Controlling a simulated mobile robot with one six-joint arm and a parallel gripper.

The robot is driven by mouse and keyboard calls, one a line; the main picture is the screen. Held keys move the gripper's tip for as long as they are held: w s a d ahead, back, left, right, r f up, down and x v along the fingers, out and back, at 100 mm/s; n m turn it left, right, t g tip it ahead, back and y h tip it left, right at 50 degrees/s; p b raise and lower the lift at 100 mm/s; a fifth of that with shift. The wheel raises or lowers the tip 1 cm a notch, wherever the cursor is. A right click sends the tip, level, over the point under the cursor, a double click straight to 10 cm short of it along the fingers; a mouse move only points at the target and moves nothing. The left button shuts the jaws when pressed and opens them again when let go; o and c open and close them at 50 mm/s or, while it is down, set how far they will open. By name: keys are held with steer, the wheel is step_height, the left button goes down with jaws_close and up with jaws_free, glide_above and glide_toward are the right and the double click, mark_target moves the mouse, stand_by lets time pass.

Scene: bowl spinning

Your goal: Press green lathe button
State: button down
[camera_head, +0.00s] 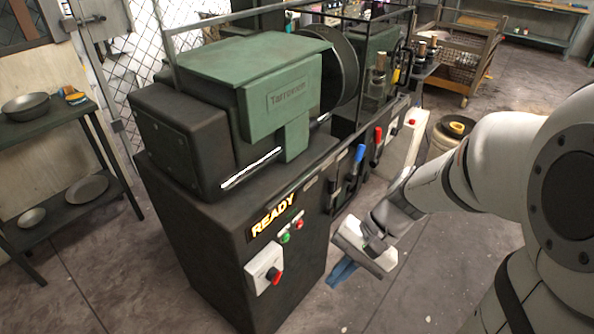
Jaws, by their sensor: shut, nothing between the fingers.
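The green lathe button (285,238) is small and round on the front of the dark lathe cabinet (213,247), just below the lit READY sign (273,215). A small red button (299,224) sits to its right. My gripper (355,262) is to the right of the button panel, apart from it, in front of the lathe. Its fingers are shut with nothing seen between them; the fingertips are partly hard to make out. The green lathe housing (262,80) stands above the cabinet.
A white box with a red knob (265,268) sticks out below the buttons. Blue (358,158) and red (378,137) levers stand out from the lathe front. A shelf with pans (62,190) is at left. Floor right of the lathe is mostly clear around a yellow-topped drum (455,128).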

mark_target(287, 239)
steer(key=w+a+f+m+t+y+b, duration=0.1)
steer(key=w+a+f+m+y+b, duration=0.1)
steer(key=w+f+m+y+b, duration=0.3)
steer(key=w+a+f+m+t+y+b, duration=0.1)
steer(key=w+a+f+m+y+b, duration=0.2)
steer(key=f, duration=0.4)
steer(key=w+d+f+m+t+b, duration=0.2)
steer(key=w+d+f+m+t, duration=0.1)
steer(key=w+f+m+t, duration=0.2)
steer(key=w+d+f+m+t+b, duration=0.3)
steer(key=f+m+t, duration=0.3)
steer(key=f, duration=0.3)
steer(key=shift+w+d+f+m+t+b, duration=0.3)
steer(key=shift+w+d+m+b, duration=0.05)
steer(key=shift+w+d+m, duration=0.45)
steer(key=shift+a, duration=0.1)
steer(key=b+x, duration=0.2)
steer(key=x, duration=1.1)
steer(key=shift+w+f, duration=0.1)
steer(key=shift+f, duration=0.1)
steer(key=shift+w+a+r, duration=0.1)
steer(key=shift+w+a, duration=0.2)
